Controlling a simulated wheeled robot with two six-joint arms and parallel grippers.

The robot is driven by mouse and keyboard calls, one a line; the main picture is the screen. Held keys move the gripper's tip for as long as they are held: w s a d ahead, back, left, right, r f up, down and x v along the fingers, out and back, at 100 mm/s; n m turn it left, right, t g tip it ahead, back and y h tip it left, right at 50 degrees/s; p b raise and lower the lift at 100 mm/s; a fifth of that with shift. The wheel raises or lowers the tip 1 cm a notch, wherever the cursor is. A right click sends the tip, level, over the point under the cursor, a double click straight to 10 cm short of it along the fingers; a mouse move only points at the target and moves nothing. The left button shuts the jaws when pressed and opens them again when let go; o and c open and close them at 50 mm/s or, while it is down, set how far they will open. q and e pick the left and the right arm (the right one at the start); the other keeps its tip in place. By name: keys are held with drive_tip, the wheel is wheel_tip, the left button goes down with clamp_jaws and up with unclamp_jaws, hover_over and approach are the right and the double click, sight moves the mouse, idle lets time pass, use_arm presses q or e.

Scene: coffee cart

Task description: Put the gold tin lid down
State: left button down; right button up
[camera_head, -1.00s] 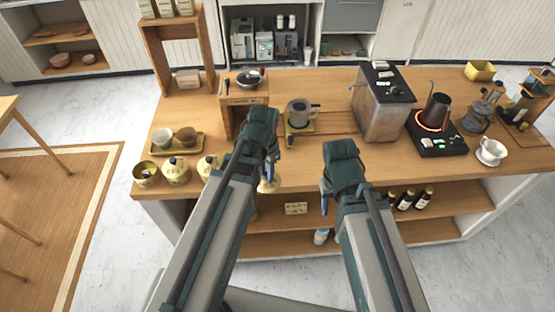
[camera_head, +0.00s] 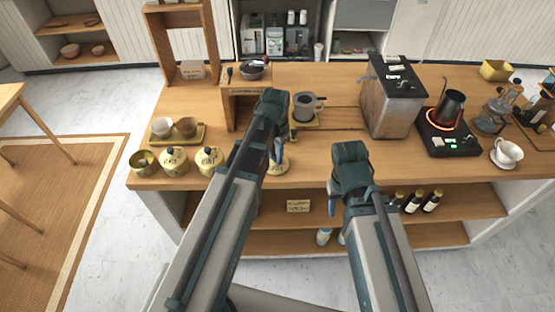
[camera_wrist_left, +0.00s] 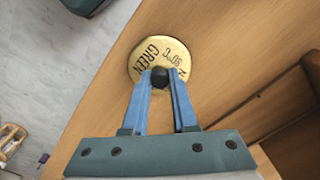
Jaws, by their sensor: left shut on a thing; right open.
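My left gripper (camera_wrist_left: 160,80) is shut on the black knob of the gold tin lid (camera_wrist_left: 148,45). The lid is round and flat, with dark print reading "GREEN" and "80°C". In the head view the lid (camera_head: 280,165) shows beside my left gripper (camera_head: 279,150), at the counter's front edge. In the wrist view it is over bare wood near that edge; I cannot tell if it touches the wood. An open gold tin (camera_head: 143,162) stands at the counter's front left. My right gripper (camera_head: 331,197) is open and empty in front of the counter.
Two lidded tins (camera_head: 174,162) (camera_head: 208,160) stand beside the open one, in front of a tray with cups (camera_head: 180,138). A grey jug (camera_head: 304,106) stands behind the lid. Bare counter (camera_head: 340,150) lies to the right, before the steel machine (camera_head: 391,98) and glowing hot plate (camera_head: 448,132).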

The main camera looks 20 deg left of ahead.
use_arm(q)
drive_tip(key=shift+f, duration=0.15)
drive_tip(key=c, duration=0.7)
unclamp_jaws()
wheel_tip(320, 180, up, 12)
drive_tip(key=r+p, duration=0.1)
drive_tip(key=p, duration=1.1)
drive_tip(key=s+d+n+y, duration=0.1)
drive_tip(key=s+d+n, duration=0.1)
drive_tip(key=s+d, duration=0.8)
drive_tip(key=s, duration=0.4)
drive_tip(key=shift+d+f, duration=0.2)
